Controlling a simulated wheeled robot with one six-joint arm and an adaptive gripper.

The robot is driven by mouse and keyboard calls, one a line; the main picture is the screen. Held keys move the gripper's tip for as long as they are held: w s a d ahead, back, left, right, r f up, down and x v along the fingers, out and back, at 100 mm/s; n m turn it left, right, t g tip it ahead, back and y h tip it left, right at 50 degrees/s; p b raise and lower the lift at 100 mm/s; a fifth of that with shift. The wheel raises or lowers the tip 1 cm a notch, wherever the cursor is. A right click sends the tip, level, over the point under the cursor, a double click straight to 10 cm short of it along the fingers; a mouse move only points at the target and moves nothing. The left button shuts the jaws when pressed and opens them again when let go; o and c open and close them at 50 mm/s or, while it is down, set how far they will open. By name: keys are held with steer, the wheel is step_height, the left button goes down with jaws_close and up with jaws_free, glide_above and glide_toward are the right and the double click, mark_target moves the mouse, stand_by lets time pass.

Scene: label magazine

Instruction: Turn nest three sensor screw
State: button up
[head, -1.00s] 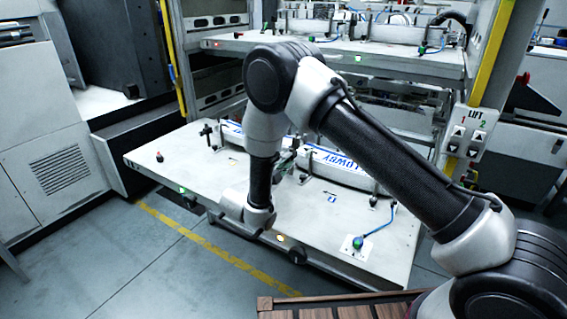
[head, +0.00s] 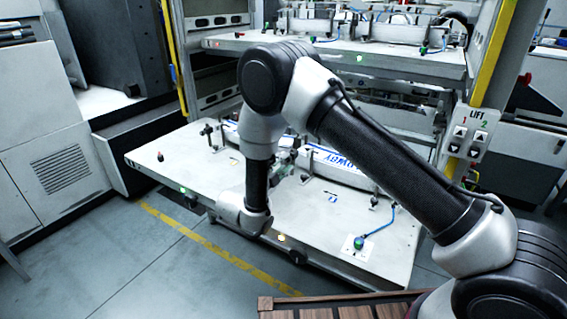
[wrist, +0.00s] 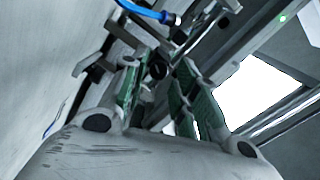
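In the wrist view my gripper (wrist: 158,78) has its two green-padded fingers spread apart. A small dark round knob (wrist: 157,69) shows between the fingertips, with a gap visible on either side; I cannot tell whether it is the sensor screw of nest three. A blue cable (wrist: 140,10) ends in a metal-tipped plug just above the fingers.
An upper shelf (head: 400,62) with similar nests hangs above the lower one. A blue cable with a green fitting (head: 359,242) lies at the lower shelf's front right. Yellow posts (head: 173,60) and a lift switch panel (head: 467,132) flank the rack.

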steer(key=v, duration=1)
steer(key=shift+s+a, duration=0.1)
steer(key=shift+s, duration=0.05)
steer(key=s+d+r+m+g+h, duration=0.1)
steer(key=d+r+m+g, duration=0.3)
steer(key=d+r+m, duration=0.35)
steer(key=s+d+r+m+g, duration=0.1)
steer(key=d+r+m+g, duration=0.35)
steer(key=d+m, duration=0.5)
steer(key=s+d+r+m+g+h, duration=0.1)
steer(key=d+r+m+g, duration=0.45)
steer(key=d, duration=0.55)
steer(key=s+d+r+m+g+y, duration=0.1)
steer(key=s+d+r+m+y, duration=0.5)
steer(key=s+d+m, duration=0.65)
steer(key=s+r+m+t+y, duration=0.1)
steer(key=s+m+t+y, duration=0.3)
steer(key=s+m, duration=0.8)
steer(key=m+y, duration=0.1)
steer(key=m, duration=0.3)
steer(key=shift+a+r+m+y, duration=0.35)
steer(key=shift+a+m+y, duration=0.05)
